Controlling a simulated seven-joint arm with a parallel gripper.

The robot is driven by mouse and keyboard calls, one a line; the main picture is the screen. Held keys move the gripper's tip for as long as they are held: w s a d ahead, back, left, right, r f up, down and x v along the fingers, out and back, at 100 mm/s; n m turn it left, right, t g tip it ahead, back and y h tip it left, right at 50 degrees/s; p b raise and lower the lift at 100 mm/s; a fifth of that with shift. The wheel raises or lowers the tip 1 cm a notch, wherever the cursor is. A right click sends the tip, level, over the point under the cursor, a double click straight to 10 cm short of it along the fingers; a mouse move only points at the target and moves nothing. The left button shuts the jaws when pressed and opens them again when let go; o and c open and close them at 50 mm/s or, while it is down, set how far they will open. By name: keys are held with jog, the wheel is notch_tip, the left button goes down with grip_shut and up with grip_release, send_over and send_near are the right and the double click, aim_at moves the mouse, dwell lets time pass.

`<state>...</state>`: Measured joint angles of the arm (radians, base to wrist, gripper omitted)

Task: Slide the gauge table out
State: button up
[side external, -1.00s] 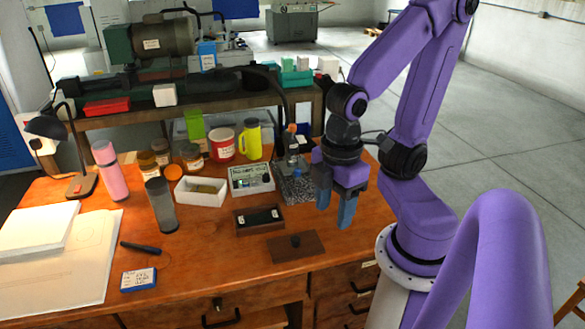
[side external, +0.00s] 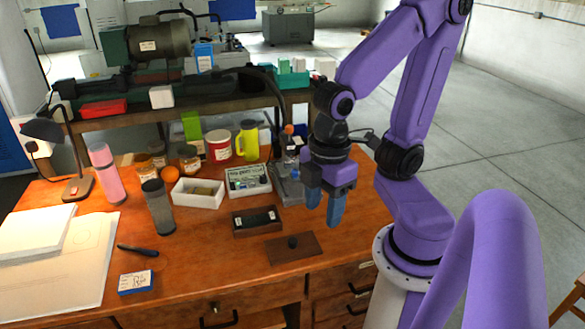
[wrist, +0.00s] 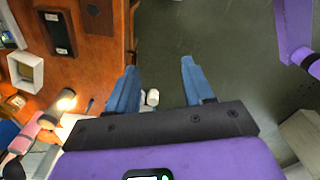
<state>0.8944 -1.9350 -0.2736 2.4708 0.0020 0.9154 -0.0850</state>
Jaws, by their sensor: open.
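I cannot tell for certain which thing is the gauge table. A flat brown board with a dark knob (side external: 292,248) lies near the desk's front edge. Behind it is a wooden tray (side external: 238,232) holding a dark flat item. A white box with a printed card (side external: 234,184) stands further back. My gripper (side external: 324,203) is open and empty, above the right part of the desk in the side view. In the wrist view its two blue fingers (wrist: 160,88) are apart, with nothing gripped. The board (wrist: 97,15) and the dark item (wrist: 58,34) show at top left there.
A pen (side external: 137,250) and a small card (side external: 137,282) lie at front left. Drawers are under the desk's front edge.

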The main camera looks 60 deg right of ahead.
jog(key=w+d+n, duration=0.1)
jog(key=w+n, duration=0.1)
jog(key=w, duration=0.9)
jog(key=w+d+n, duration=0.2)
jog(key=w+d, duration=0.6)
jog(key=w, duration=0.3)
jog(key=n, duration=0.5)
send_over(295, 170)
notch_tip(295, 170, down, 6)
jog(key=f, duration=0.1)
notch_tip(295, 170, down, 16)
jog(key=shift+f, duration=0.1)
jog(key=shift+c, duration=0.3)
jog(key=shift+a, duration=0.1)
grip_shut()
